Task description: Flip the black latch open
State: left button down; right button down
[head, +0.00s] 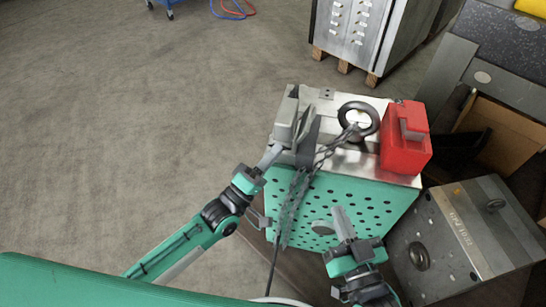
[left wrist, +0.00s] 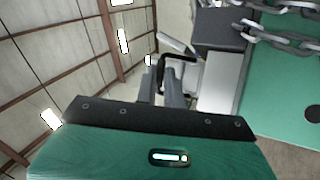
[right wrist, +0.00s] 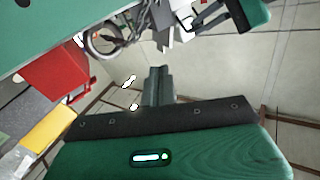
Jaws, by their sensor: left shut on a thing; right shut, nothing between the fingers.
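The black latch (left wrist: 182,59) shows in the left wrist view as a dark loop at my left fingertips, beside a light grey metal block. My left gripper (head: 272,155) is at the left edge of the mould base (head: 345,205), its fingers closed on the latch. In the head view the latch is hard to tell apart from the grey bracket and dark plate there. My right gripper (head: 342,218) is shut and empty in front of the green perforated face, apart from the latch. Its closed fingers also show in the right wrist view (right wrist: 159,75).
A black lifting ring (head: 372,112) with a chain (head: 292,200) stands on the silver top. The chain hangs down the green face near my left gripper. A red block (head: 405,145) sits at the top right. A grey mould base (head: 465,240) stands right. Floor at left is clear.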

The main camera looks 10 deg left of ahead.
pick_arm(q)
jog(key=shift+s+f+m+h+b, duration=0.1)
jog(key=shift+f+m+h+b, duration=0.15)
jog(key=shift+m+h+b, duration=0.35)
pick_arm(e)
notch_tip(320, 180, up, 8)
jog(key=d+t, duration=0.2)
jog(key=t, duration=0.3)
jog(key=shift+w+d+r+y, duration=0.15)
jog(key=shift+w+d+y, duration=0.1)
jog(key=shift+w+y, duration=0.1)
pick_arm(q)
jog(key=c, duration=1.8)
grip_release()
